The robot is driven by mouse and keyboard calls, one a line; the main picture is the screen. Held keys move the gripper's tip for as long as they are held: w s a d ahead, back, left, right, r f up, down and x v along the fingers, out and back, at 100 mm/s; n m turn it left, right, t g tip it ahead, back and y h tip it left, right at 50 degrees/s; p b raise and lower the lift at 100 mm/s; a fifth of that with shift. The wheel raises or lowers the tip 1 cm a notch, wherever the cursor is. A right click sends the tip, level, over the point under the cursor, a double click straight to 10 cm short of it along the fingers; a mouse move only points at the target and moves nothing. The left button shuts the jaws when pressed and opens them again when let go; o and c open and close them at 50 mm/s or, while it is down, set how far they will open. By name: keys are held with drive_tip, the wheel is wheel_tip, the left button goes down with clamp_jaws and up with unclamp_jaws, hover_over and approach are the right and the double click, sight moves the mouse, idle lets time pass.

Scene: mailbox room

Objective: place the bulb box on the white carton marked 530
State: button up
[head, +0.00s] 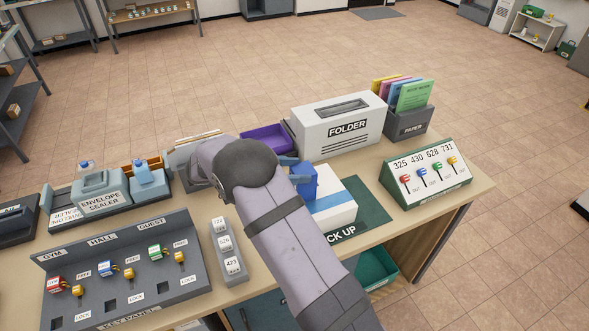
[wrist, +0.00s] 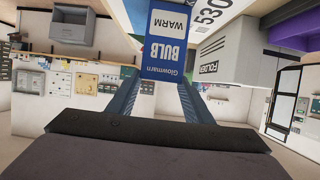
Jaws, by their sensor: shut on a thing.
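The blue bulb box (head: 305,181) is between the fingers of my gripper (head: 296,172), which is shut on it. In the wrist view the bulb box (wrist: 168,42) shows its BULB and WARM print upside down. The white carton (head: 334,212) has a blue band and sits on the green PICK UP mat (head: 371,219). The 530 print on the carton (wrist: 212,22) shows in the wrist view. The bulb box is over the carton's back left part. I cannot tell whether they touch. My arm hides part of the carton and mat.
The white FOLDER box (head: 337,128) stands just behind the carton, with a purple tray (head: 264,138) to its left. The key panel (head: 125,270) is at front left.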

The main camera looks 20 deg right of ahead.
drive_tip(key=shift+f, duration=0.1)
drive_tip(key=o, duration=1.4)
drive_tip(key=shift+f, duration=0.1)
drive_tip(key=shift+a+r, duration=0.1)
drive_tip(key=shift+r, duration=0.1)
drive_tip(key=shift+b+v, duration=2.25)
drive_tip(key=shift+v, duration=3.7)
